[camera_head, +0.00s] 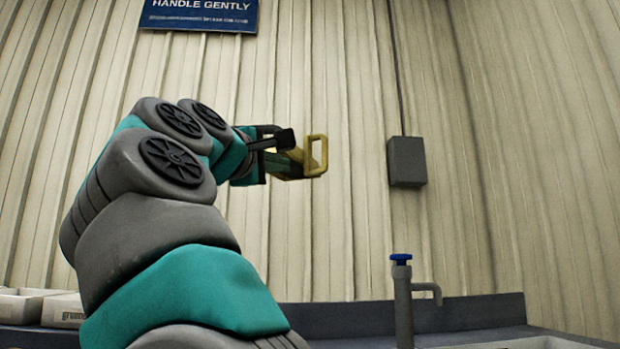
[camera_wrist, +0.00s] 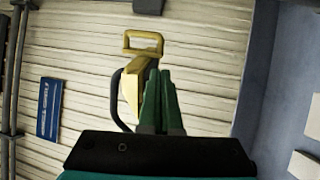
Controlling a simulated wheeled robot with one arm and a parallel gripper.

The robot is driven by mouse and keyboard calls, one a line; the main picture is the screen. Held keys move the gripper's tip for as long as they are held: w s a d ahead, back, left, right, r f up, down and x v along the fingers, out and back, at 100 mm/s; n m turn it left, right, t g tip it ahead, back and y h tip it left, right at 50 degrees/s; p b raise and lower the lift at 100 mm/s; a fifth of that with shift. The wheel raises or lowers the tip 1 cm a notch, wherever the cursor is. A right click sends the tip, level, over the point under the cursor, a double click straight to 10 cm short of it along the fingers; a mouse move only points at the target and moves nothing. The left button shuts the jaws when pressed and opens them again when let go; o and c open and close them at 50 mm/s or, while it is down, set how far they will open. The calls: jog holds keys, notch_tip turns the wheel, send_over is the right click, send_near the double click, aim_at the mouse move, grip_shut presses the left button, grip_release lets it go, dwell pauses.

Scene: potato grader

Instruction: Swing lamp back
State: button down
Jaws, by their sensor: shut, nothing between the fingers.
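The lamp (camera_head: 317,157) has a yellow body with a squared yellow loop handle, and it shows in front of the corrugated wall at the end of my arm. In the wrist view the lamp (camera_wrist: 133,88) stands just beyond and left of my fingers, with its loop handle at the top and a dark curved cable or bracket at its left side. My gripper (camera_wrist: 160,85) has green fingers that are together and empty. In the head view my gripper (camera_head: 275,143) is close to the lamp and partly overlaps it. I cannot tell whether they touch.
A grey box (camera_head: 406,161) is fixed to the wall right of the lamp. A blue-topped tap (camera_head: 402,290) rises from the counter (camera_head: 350,320) below. Pale crates (camera_head: 62,311) stand at lower left. A blue sign (camera_head: 200,14) hangs high on the wall.

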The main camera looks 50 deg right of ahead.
aim_at(315, 171)
jog(key=p+x, duration=0.5)
jog(key=x, duration=0.8)
jog(key=shift+a+r+p, duration=0.1)
jog(key=shift+r+p, duration=0.05)
jog(key=shift+p, duration=0.15)
jog(key=shift+w+d, duration=0.15)
jog(key=shift+d, duration=0.3)
